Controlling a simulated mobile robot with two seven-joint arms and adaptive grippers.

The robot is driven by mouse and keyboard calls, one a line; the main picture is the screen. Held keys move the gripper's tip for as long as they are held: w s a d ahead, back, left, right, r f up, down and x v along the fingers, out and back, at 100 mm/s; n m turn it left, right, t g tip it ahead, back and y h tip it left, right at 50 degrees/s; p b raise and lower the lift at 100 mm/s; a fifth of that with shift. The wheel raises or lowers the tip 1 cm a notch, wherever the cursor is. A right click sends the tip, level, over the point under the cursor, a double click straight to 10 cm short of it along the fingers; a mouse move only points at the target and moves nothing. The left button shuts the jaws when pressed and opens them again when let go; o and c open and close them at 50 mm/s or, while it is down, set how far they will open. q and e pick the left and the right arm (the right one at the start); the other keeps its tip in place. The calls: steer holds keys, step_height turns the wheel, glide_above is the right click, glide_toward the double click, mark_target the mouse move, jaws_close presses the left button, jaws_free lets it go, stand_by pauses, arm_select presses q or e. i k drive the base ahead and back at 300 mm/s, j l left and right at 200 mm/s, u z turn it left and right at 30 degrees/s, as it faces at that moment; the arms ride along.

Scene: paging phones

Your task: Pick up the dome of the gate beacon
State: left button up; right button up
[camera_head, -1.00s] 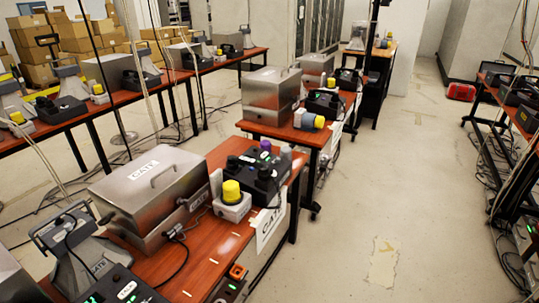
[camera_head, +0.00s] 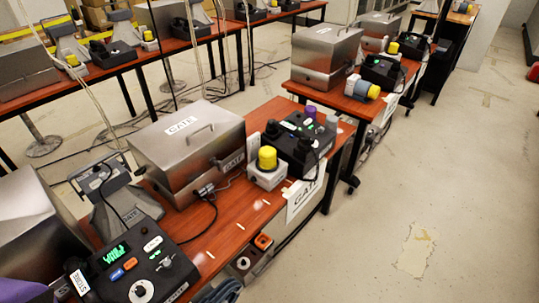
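The gate beacon's yellow dome (camera_head: 267,158) sits upright on its small pale base box (camera_head: 267,178). The beacon stands on the wooden table, just right of the steel box labelled GATE (camera_head: 188,150). A black console (camera_head: 300,140) with knobs stands close on its right, with a purple piece and a grey piece at its far edge. A sign reading GATE (camera_head: 305,192) hangs at the table edge beside it. Neither of my grippers is in view.
A black console with a green display (camera_head: 130,270) and a grey phone cradle (camera_head: 108,195) stand nearer on the same table (camera_head: 228,222). Another table with a steel box (camera_head: 325,55) and another yellow dome stands beyond. Open floor (camera_head: 410,200) lies to the right.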

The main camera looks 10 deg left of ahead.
mark_target(267, 154)
steer(key=i+l+u, duration=0.1)
steer(key=u, duration=0.35)
steer(key=i+l+u, duration=0.1)
steer(key=l+u, duration=0.15)
steer(key=u, duration=0.25)
steer(key=i+l+u, duration=0.2)
steer(key=l, duration=0.3)
steer(key=l+u, duration=0.25)
steer(key=l, duration=0.25)
